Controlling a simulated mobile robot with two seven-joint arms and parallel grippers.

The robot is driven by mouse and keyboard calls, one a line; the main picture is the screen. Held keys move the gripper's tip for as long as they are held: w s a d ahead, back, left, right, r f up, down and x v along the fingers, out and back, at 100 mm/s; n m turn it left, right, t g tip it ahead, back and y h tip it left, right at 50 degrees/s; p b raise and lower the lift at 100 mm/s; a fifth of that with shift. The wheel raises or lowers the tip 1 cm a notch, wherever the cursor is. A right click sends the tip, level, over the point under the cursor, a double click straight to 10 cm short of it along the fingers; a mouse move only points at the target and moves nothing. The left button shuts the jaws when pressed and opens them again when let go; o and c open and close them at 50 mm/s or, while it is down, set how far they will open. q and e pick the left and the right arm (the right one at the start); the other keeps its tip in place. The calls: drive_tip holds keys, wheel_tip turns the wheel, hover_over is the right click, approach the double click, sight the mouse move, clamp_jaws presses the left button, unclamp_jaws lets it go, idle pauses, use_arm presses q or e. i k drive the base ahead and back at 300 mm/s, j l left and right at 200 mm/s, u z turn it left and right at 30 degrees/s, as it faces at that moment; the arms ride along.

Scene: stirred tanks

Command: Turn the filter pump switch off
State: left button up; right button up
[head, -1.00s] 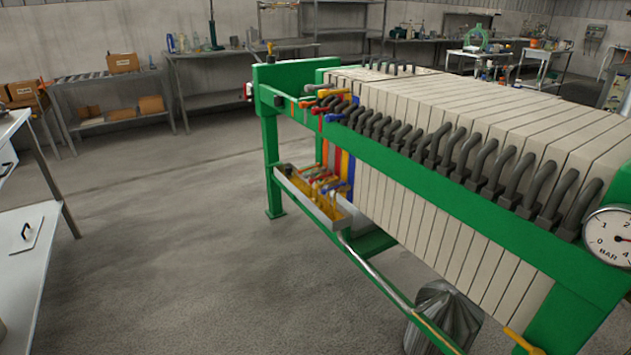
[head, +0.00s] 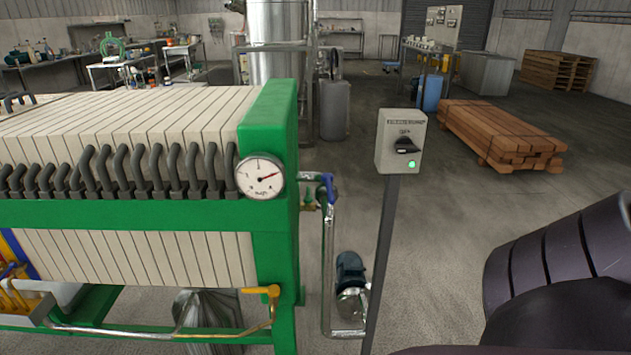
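The filter pump switch box (head: 400,141) is a grey box on a slim grey post, just right of the filter press. Its black rotary knob (head: 405,146) sits below a small label reading OFF and points roughly sideways to the right. A green lamp (head: 411,164) glows under the knob. The blue pump (head: 351,272) stands on the floor behind the post, joined to silver pipe. Neither of my grippers shows in the head view; only a dark part of my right arm fills the lower right corner, well apart from the box.
The green-framed filter press (head: 270,220) with pale plates and a pressure gauge (head: 261,176) takes up the left side. A stack of timber (head: 500,134) lies on the floor behind the box at right. The floor around the post's right side is clear.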

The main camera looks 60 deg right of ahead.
sight(404, 145)
drive_tip(key=z, duration=2)
